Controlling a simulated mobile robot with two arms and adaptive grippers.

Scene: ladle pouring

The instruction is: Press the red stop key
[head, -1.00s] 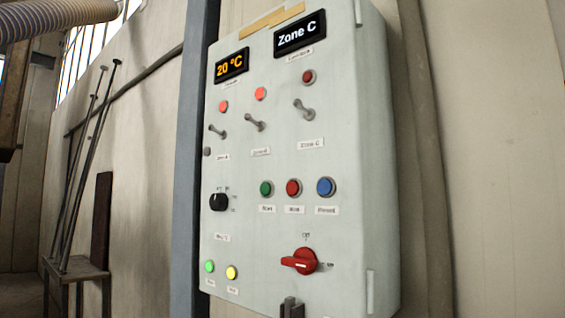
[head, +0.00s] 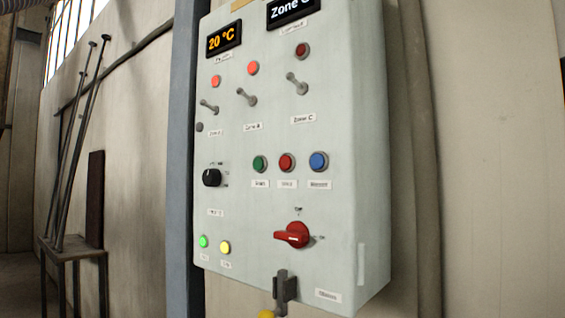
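The red key (head: 287,162) is a round push button in a grey ring on the light grey control panel (head: 350,130). It sits between a green button (head: 260,163) and a blue button (head: 318,161). A small white label is under it, too blurred to read surely. Nothing covers the red key. Neither of my grippers is in view.
A red rotary switch (head: 292,235) and a black knob (head: 212,177) are lower on the panel. Three toggle levers sit above the buttons. A dark latch-like part (head: 284,287) juts from the lower edge. Rods lean on a small table (head: 75,252) at left.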

